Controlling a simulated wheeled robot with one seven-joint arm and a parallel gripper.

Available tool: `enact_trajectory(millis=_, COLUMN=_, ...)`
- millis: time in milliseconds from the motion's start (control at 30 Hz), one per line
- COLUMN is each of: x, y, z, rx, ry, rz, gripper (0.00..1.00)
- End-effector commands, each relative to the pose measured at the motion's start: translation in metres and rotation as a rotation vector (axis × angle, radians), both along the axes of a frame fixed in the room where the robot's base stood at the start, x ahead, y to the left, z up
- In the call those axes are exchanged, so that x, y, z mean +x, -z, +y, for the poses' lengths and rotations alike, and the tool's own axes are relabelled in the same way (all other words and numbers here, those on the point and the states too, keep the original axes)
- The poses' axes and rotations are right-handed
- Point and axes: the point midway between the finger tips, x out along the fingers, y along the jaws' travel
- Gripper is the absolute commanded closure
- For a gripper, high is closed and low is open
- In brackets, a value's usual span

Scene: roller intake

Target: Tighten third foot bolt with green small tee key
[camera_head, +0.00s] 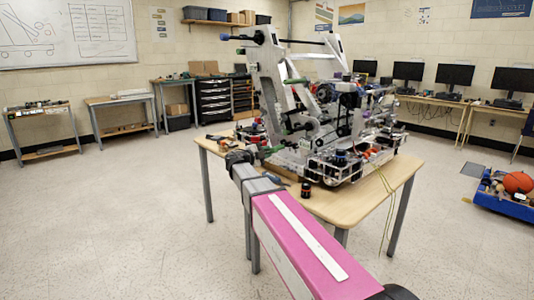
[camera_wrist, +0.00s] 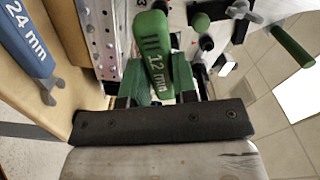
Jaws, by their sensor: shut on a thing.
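The machine (camera_head: 325,120) stands on the wooden table (camera_head: 345,207). I cannot pick out the third foot bolt in either view.
A blue tool marked "24 mm" (camera_wrist: 28,38) lies at the left of the wrist view. Another green handle (camera_wrist: 292,46) is at the right. A perforated metal rail (camera_wrist: 105,35) runs close by. A black cylinder (camera_head: 306,190) stands near the table's front edge.

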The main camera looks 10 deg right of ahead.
Motion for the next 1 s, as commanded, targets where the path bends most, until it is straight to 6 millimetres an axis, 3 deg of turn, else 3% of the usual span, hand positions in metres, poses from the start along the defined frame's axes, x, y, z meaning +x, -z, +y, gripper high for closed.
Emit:
enact_trajectory(millis=367, x=-0.002, y=0.0, z=0.002, rx=0.0, ry=0.001, rz=0.0, gripper=1.0)
enact_trajectory(millis=1000, x=-0.025, y=0.0, z=0.038, rx=0.0, ry=0.0, rz=0.0, gripper=1.0)
